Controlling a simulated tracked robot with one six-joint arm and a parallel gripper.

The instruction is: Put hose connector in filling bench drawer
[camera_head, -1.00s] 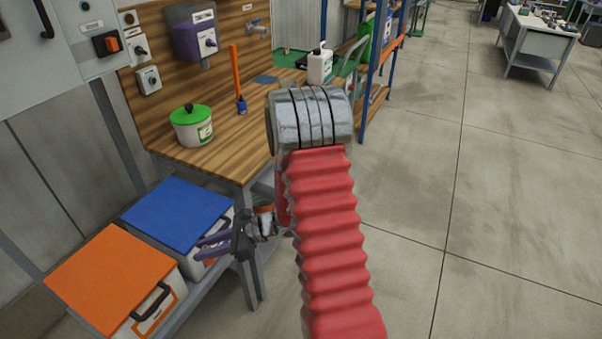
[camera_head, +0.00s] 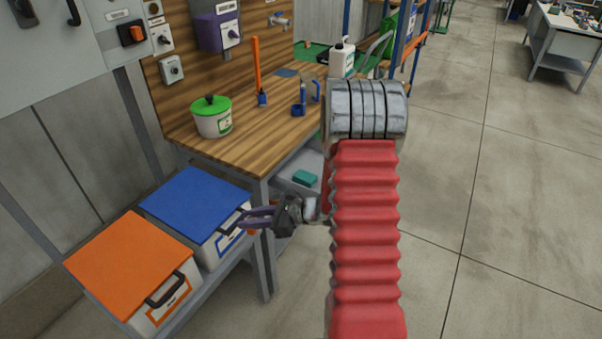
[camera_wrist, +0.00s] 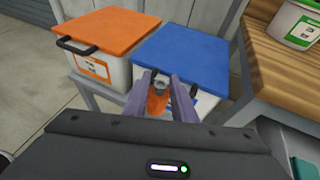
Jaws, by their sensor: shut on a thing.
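My gripper (camera_head: 250,219) has purple fingers and is at the front of the bench's left leg, before the blue-lidded box. In the wrist view my gripper (camera_wrist: 161,84) is shut on an orange piece with a grey end, which looks like the hose connector (camera_wrist: 158,103). The filling bench (camera_head: 245,135) has a wooden top. Under it, right of the leg, a pale drawer (camera_head: 297,163) appears open with a teal block (camera_head: 305,178) in it. My arm hides its right part.
An orange-lidded box (camera_head: 125,260) and a blue-lidded box (camera_head: 197,207) stand on a low shelf left of the bench. On the bench top are a green-lidded tub (camera_head: 212,117), an orange-handled tool (camera_head: 257,70) and a white bottle (camera_head: 342,60).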

